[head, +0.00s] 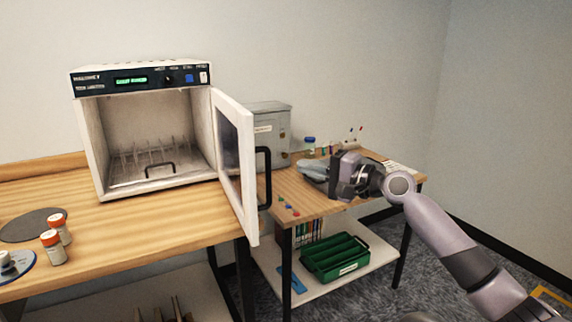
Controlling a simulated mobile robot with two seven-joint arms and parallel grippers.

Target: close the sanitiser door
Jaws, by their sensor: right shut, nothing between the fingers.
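The sanitiser (92,140) is a white box on the left wooden bench, with a dark control panel and a green display on top. Its front is uncovered, and a rack with a dark handle (159,167) shows inside. The sanitiser door (249,190) is hinged at the box's right side and stands wide open, swung out towards me. It has a dark window and a black handle (264,175) on its right face. My right gripper (334,175) is shut and empty, to the right of the door and apart from it, above the right bench. My left gripper is not in view.
The right bench (295,190) holds a grey box (270,128), a small jar (309,146) and small coloured items. A green tray (335,257) sits on its lower shelf. Orange-capped bottles (54,247) stand at the left bench's front left. The bench before the sanitiser is clear.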

